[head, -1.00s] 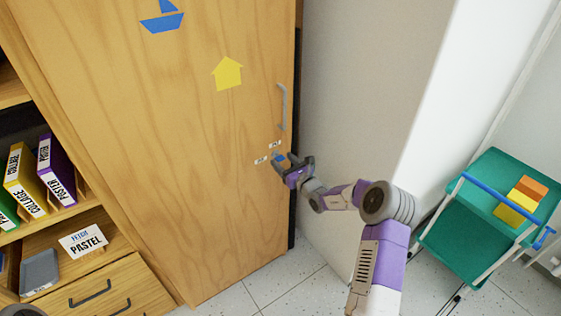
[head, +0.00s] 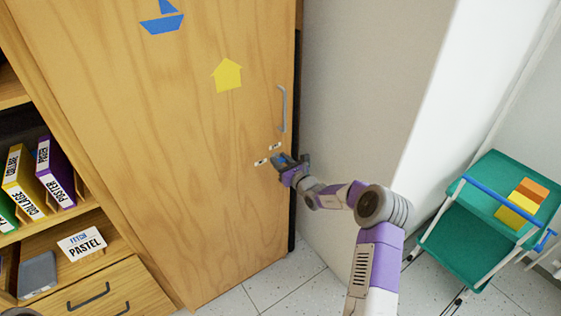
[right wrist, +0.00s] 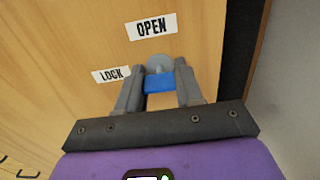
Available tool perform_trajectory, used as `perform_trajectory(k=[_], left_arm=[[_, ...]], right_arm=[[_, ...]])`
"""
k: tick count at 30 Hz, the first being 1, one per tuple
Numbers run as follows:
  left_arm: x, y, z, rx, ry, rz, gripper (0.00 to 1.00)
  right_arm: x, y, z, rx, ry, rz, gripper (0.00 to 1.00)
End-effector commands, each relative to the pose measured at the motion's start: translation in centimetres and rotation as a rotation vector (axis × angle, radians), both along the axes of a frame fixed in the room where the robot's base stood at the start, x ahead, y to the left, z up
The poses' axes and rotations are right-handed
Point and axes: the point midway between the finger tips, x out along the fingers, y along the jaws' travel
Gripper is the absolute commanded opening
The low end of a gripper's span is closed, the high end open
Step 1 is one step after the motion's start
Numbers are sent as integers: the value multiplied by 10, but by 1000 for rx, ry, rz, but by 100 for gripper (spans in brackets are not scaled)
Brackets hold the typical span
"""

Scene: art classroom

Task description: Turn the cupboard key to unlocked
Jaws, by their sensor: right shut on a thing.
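The wooden cupboard door (head: 180,150) fills the left and middle of the head view. The blue key (right wrist: 158,84) sits in a round grey lock (right wrist: 157,63) near the door's right edge. My right gripper (head: 284,162) is at the lock, below the door handle. In the right wrist view, its two fingers stand on either side of the key's blue head, shut on it. A LOCK label (right wrist: 111,74) is left of the lock and an OPEN label (right wrist: 151,27) is above it. The fingers partly hide the key. My left gripper is not in view.
A grey bar handle (head: 282,108) is on the door above the lock. A pale wall (head: 360,100) stands close on the right. A green trolley (head: 470,210) is farther right. Shelves with binders (head: 55,170) and drawers (head: 110,288) are at the left.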

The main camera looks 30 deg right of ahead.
Motion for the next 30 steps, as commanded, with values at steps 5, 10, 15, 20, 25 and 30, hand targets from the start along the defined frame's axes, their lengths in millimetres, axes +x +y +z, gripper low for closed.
perform_trajectory(k=[5, 10, 15, 20, 25, 30], left_arm=[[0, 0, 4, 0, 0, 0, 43], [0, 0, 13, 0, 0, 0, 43], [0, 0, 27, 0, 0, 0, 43], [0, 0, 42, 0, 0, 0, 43], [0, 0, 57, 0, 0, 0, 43], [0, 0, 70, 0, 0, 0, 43]], right_arm=[[0, 0, 1, 27, 2, 0, 6], [0, 0, 2, 101, 9, 0, 6], [0, 0, 3, 226, 18, 0, 6], [0, 0, 3, 375, 30, -1, 6], [0, 0, 3, 536, 43, -1, 6], [0, 0, 3, 698, 55, -1, 6]])
